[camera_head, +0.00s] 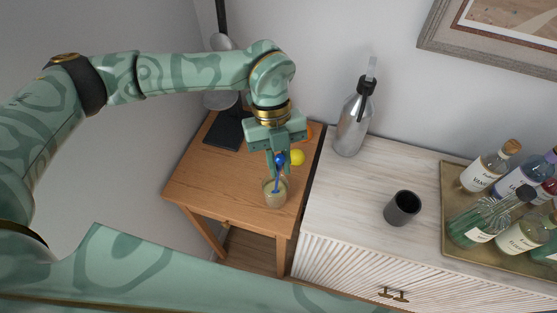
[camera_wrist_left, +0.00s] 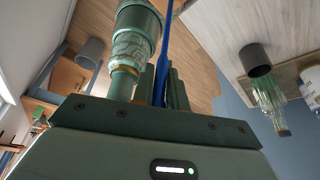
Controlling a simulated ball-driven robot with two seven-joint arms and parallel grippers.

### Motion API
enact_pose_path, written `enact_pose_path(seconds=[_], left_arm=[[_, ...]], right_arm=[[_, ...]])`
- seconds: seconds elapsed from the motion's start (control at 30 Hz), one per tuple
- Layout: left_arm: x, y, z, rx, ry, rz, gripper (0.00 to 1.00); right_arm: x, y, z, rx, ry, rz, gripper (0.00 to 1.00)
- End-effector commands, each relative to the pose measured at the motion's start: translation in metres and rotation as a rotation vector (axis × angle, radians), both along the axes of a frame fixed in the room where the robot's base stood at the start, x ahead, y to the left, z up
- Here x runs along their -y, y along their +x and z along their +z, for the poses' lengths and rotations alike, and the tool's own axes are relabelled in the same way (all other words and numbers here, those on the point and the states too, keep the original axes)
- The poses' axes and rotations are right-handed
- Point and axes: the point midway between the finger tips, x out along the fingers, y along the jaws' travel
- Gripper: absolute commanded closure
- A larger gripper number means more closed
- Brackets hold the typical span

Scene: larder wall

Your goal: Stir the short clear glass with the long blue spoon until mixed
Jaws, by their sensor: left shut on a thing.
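The short clear glass (camera_head: 275,195) stands upright on the small wooden table in the head view, near its right front corner. It seems to hold something pale and yellowish. My left gripper (camera_head: 279,169) is above the glass, pointing down, and is shut on the long blue spoon (camera_head: 276,184). The spoon's lower end reaches down into the glass; its tip cannot be made out. In the left wrist view the blue spoon (camera_wrist_left: 163,55) runs up from between my fingers. My right gripper is not in view.
A yellow lemon (camera_head: 298,157) lies right behind the gripper. A silver siphon bottle (camera_head: 352,125) and a dark cup (camera_head: 402,209) stand on the pale cabinet (camera_head: 345,200). A brass tray (camera_head: 452,178) of bottles is at the right. The wooden table's (camera_head: 215,185) left front is clear.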

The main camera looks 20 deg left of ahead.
Motion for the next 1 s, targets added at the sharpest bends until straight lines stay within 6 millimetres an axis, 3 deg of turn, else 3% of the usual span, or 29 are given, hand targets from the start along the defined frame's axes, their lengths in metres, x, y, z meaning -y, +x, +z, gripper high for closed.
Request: enact_pose_path(seconds=[0.53,1.0], left_arm=[[0.005,-0.009,0.054,0.000,0.000,0.001,1.00],[0.005,-0.010,0.056,0.000,0.000,0.001,1.00]], right_arm=[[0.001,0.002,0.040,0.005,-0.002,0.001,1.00],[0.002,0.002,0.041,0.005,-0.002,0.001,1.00]])
